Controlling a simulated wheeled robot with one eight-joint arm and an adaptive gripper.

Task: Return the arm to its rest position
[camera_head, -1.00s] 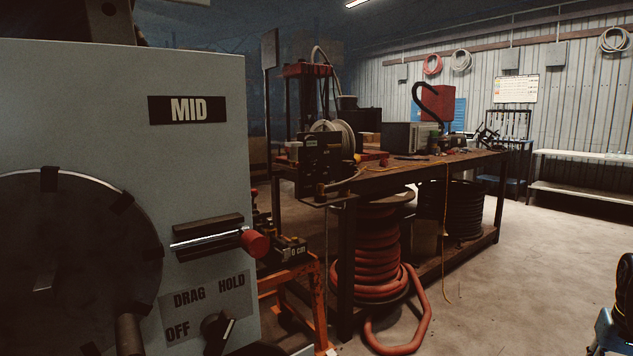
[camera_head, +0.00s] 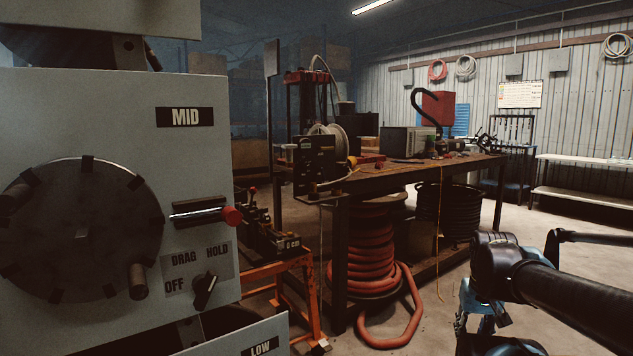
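My dark arm reaches in from the right edge at the lower right. A black link (camera_head: 575,298) runs to a dark joint (camera_head: 497,262), with blue-grey parts of the arm below it, cut off by the bottom edge. A thinner dark link (camera_head: 595,238) shows behind. I cannot make out gripper fingertips or anything held. The arm appears in front of the open floor, to the right of the workbench (camera_head: 425,173).
A grey machine marked MID (camera_head: 110,110) fills the left, with a round dark disc (camera_head: 82,230), a red-knobbed lever (camera_head: 231,216) and a selector knob (camera_head: 205,291). A red hose coil (camera_head: 362,250) lies under the bench. Clear floor (camera_head: 590,225) extends right.

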